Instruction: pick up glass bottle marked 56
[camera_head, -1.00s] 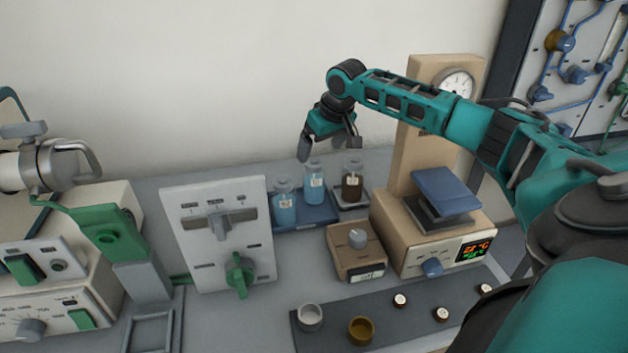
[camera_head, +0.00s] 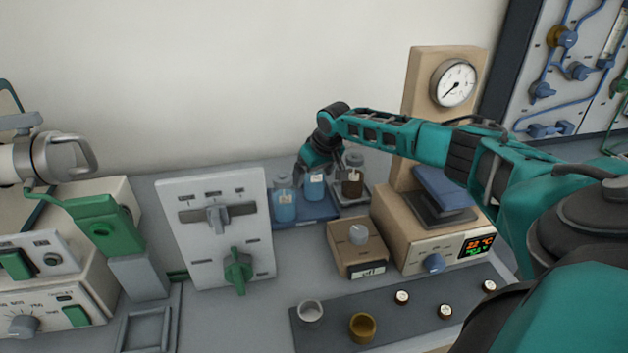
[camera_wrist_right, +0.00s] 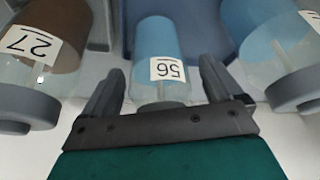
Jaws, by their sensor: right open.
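The glass bottle marked 56 (camera_head: 314,188) holds blue liquid and stands upright in the middle of three bottles at the back of the bench. In the right wrist view its label reads 56 upside down (camera_wrist_right: 166,69). My right gripper (camera_head: 316,170) is open at the bottle's upper part. The right wrist view shows its fingers (camera_wrist_right: 160,78) on either side of the bottle, with a gap visible at each side. The gripper hides the bottle's top in the head view. My left gripper is not in view.
A brown bottle marked 27 (camera_wrist_right: 52,40) and another blue bottle (camera_head: 284,206) stand close on either side. Small cups (camera_head: 362,327) sit on a dark mat.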

